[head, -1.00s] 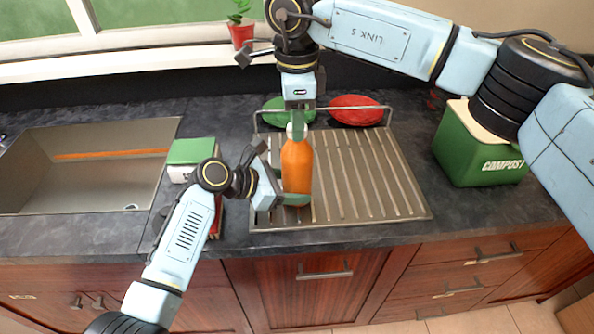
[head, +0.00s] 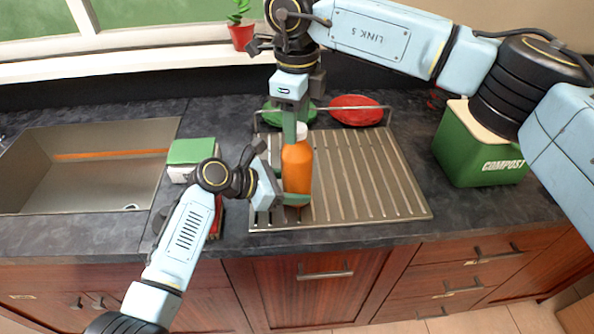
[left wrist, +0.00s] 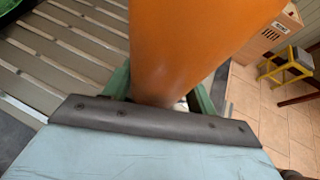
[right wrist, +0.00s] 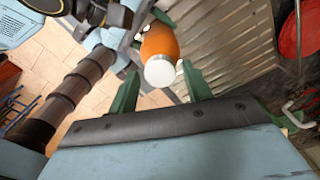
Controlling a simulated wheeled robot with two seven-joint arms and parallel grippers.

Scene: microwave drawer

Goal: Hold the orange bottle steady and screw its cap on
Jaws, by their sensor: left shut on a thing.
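The orange bottle (head: 298,170) stands upright at the left part of the drying rack. My left gripper (head: 292,199) is shut around its lower body; the orange wall fills the space between the fingers in the left wrist view (left wrist: 185,50). A white cap (head: 301,130) sits on the bottle's top; it also shows in the right wrist view (right wrist: 160,72). How tightly it sits cannot be seen. My right gripper (head: 291,138) points down at the bottle's top. In the right wrist view its green fingers (right wrist: 160,92) are apart, with the cap appearing between them and clear of both.
The metal drying rack (head: 375,180) has free room right of the bottle. Green (head: 272,112) and red (head: 356,110) dishes stand at its back. A green compost bin (head: 480,150) is at right, a sink (head: 85,165) at left, and a green-and-white box (head: 192,152) beside my left gripper.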

